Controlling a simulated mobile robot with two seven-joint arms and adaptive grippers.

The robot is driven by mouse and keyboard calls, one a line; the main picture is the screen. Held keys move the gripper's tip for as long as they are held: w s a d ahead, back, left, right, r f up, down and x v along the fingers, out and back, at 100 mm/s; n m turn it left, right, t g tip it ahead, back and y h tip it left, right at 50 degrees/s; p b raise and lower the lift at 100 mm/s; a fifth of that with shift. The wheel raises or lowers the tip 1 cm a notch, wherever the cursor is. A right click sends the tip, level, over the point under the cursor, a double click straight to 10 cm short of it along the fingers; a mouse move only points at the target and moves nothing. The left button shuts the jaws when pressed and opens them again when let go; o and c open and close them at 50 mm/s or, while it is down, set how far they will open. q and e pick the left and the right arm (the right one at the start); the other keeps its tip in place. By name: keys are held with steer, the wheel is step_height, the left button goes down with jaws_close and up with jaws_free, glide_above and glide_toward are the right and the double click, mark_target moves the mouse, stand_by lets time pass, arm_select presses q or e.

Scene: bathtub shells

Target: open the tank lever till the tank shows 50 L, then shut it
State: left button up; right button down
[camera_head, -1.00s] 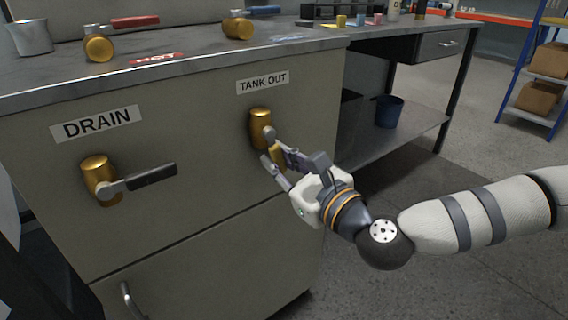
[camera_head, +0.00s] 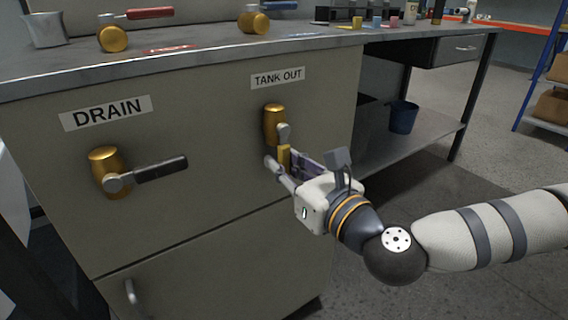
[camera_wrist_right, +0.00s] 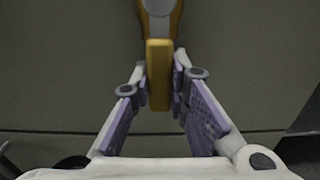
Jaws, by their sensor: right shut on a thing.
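The TANK OUT valve (camera_head: 274,122) is a brass body on the cabinet front below its label (camera_head: 277,77). Its lever has a grey hub and a yellow handle (camera_head: 285,156), which hangs roughly straight down. My right gripper (camera_head: 278,160) is shut on this handle, coming from the lower right. In the right wrist view the yellow handle (camera_wrist_right: 159,85) runs between the two purple-padded fingers (camera_wrist_right: 161,80). No tank reading is visible. My left gripper is out of view.
The DRAIN valve (camera_head: 109,172) sits to the left, its black lever (camera_head: 161,169) pointing right. On the counter above are a red-handled valve (camera_head: 113,38), a blue-handled valve (camera_head: 253,22) and a metal cup (camera_head: 43,30). A blue bin (camera_head: 403,117) stands on the shelf at right.

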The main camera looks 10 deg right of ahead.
steer(key=c, duration=1.5)
jaws_free()
steer(key=v, duration=0.7)
steer(key=shift+s, duration=0.25)
